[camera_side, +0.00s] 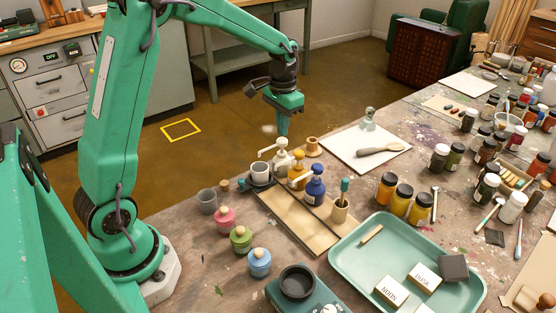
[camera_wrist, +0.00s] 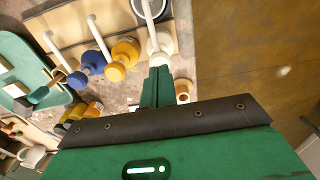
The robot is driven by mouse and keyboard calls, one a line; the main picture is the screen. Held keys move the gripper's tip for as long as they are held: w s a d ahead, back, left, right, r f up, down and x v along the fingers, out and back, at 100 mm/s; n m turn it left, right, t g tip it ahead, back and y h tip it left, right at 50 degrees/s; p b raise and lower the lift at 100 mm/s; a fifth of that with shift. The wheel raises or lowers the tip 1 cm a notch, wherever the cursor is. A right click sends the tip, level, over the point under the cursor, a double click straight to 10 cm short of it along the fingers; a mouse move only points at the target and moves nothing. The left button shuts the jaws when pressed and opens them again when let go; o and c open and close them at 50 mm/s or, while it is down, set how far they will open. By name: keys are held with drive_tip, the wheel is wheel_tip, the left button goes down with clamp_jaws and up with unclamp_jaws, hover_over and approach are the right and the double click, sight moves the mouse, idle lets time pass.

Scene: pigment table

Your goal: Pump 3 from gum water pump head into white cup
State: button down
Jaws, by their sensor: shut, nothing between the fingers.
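A white pump bottle (camera_side: 282,160) stands at the back of a row with an orange one (camera_side: 298,177) and a blue one (camera_side: 315,189); no label for gum water is readable. In the wrist view the shut fingers (camera_wrist: 158,70) are right beside the white pump (camera_wrist: 160,45). The cup (camera_wrist: 140,4) is cut off at the top edge.
The bottles stand along a wooden tray (camera_side: 291,221). A wooden pot (camera_side: 340,212) with a teal-handled tool is at its right end. Round-lidded pink, green and blue jars (camera_side: 241,239) stand in front. A teal tray (camera_side: 345,251) lies right.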

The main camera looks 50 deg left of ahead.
sight(282, 139)
drive_tip(key=shift+f, duration=1.55)
drive_tip(key=shift+r, duration=0.2)
idle(0.3)
drive_tip(key=shift+r, duration=1.3)
drive_tip(key=shift+r, duration=3.05)
